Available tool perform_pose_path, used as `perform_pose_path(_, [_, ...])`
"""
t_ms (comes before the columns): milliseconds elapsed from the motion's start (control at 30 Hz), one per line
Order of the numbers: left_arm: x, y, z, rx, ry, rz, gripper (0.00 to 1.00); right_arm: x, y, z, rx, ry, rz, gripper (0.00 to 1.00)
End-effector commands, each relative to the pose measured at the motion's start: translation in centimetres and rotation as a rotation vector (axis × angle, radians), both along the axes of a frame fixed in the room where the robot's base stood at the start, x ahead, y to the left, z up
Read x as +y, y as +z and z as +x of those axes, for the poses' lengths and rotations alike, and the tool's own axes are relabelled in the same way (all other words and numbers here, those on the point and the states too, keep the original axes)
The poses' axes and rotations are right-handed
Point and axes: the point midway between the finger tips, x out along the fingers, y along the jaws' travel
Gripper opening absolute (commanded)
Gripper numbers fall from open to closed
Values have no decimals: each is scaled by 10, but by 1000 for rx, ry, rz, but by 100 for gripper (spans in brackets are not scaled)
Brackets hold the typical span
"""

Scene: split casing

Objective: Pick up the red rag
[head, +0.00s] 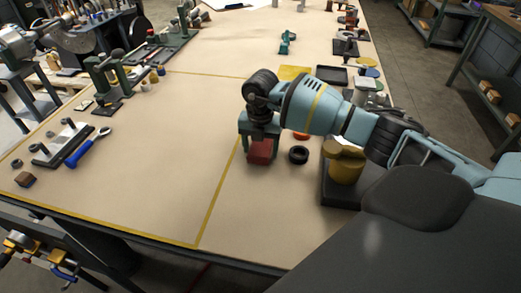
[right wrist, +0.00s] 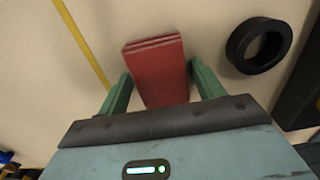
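The red rag (head: 261,151) is a folded block-shaped cloth lying on the workbench, right of the yellow line. In the right wrist view the rag (right wrist: 158,70) lies between the two green fingers, with its folded layers showing at the far edge. My right gripper (head: 259,146) is over the rag from above. In the right wrist view the right gripper (right wrist: 160,88) is open, its fingers on either side of the rag, with a gap at the right finger. My left gripper is not clearly visible in the head view.
A black ring (head: 298,155) lies just right of the rag. A yellow-brown cylinder (head: 346,168) stands on a dark base further right. The tan tabletop (head: 170,165) left of the rag is clear.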

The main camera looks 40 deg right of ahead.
Motion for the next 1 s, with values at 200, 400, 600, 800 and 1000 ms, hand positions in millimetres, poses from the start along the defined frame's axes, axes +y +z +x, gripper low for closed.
perform_pose_path(200, [0,0,0,0,0,0,36,0,0,0,0,0,0,38])
perform_pose_path(400, [0,0,0,0,0,0,36,0,1,0,-1,0,1,31])
perform_pose_path(600, [0,1,0,-1,0,0,36,0,12,1,-4,1,0,31])
perform_pose_path(800, [0,3,1,-4,-1,0,36,0,47,1,-6,0,0,31])
perform_pose_path(1000, [0,4,2,-6,0,0,36,0,82,1,-5,0,0,31])
